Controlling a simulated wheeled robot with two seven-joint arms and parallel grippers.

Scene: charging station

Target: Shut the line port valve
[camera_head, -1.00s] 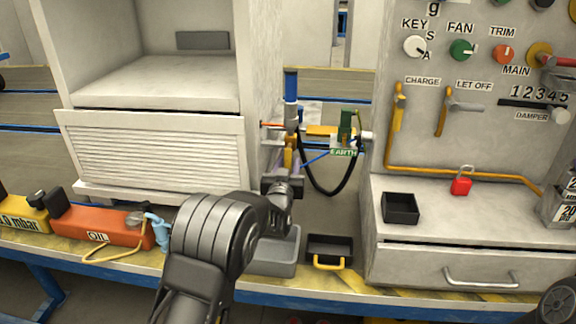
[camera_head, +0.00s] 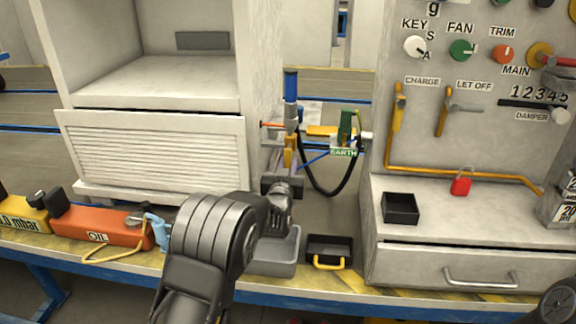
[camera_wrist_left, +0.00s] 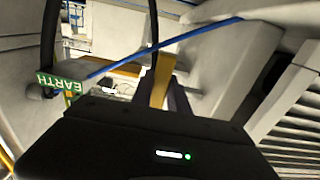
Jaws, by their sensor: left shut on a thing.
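The line port valve appears to be the small yellow lever (camera_head: 289,152) below a blue-topped upright cylinder (camera_head: 291,88), in the gap between the cabinet and the panel. My left gripper (camera_head: 285,170) reaches up to it from the front. In the left wrist view the same yellow lever (camera_wrist_left: 160,82) stands upright between the dark fingers, and the gripper (camera_wrist_left: 163,92) is shut on it. The valve body behind the lever is partly hidden by the gripper. No valve label is readable.
A green EARTH tag (camera_head: 343,152) and black hose (camera_head: 325,190) are just right of the gripper. A blue rod (camera_wrist_left: 165,47) crosses close by. The louvred cabinet (camera_head: 155,155) stands left, the control panel (camera_head: 440,150) right. A grey tray (camera_head: 275,256) lies below.

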